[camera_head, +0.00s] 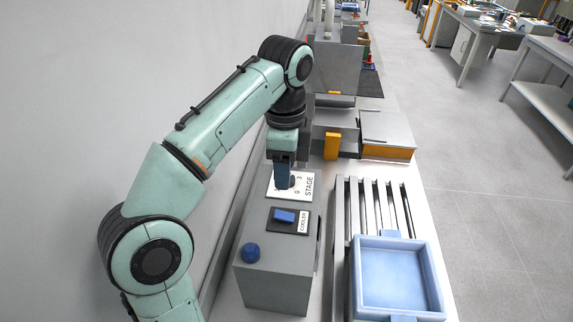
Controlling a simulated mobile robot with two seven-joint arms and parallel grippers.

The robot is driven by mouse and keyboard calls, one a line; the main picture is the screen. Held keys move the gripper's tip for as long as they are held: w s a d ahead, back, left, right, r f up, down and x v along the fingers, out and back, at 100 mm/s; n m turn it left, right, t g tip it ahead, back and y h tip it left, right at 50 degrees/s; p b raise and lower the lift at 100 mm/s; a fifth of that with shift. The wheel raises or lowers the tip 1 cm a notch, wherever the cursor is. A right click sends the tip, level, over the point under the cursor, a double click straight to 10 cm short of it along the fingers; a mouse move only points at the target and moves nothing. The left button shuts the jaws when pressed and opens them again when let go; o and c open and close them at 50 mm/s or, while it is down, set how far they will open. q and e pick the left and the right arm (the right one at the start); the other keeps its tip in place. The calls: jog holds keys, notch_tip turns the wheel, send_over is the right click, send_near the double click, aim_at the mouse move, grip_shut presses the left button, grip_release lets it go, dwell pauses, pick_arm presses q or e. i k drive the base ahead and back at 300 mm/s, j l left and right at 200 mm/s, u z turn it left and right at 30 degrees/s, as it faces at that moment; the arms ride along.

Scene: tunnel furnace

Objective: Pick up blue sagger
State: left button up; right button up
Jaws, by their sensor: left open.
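The blue sagger (398,278) is a shallow, square, light-blue tray at the lower right. It looks empty and sits at the near end of a rack of metal slats (372,205). My left gripper (284,184) points down over the STAGE panel on a grey control box (278,272), to the left of and farther away than the sagger. It is open, with its fingertips at the dark-blue dial; whether they touch it I cannot tell. My right gripper is out of view.
The control box also has a COOLER switch (284,216) and a round blue knob (250,253). Grey machine housings with orange parts (387,137) stand beyond the rack. A wall (90,90) is at the left; open floor (490,230) and workbenches (480,38) are at the right.

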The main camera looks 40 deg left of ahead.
aim_at(395, 278)
jog(key=k+l, duration=0.35)
jog(key=l, duration=0.15)
jog(key=k+l, duration=0.75)
jog(key=l, duration=0.25)
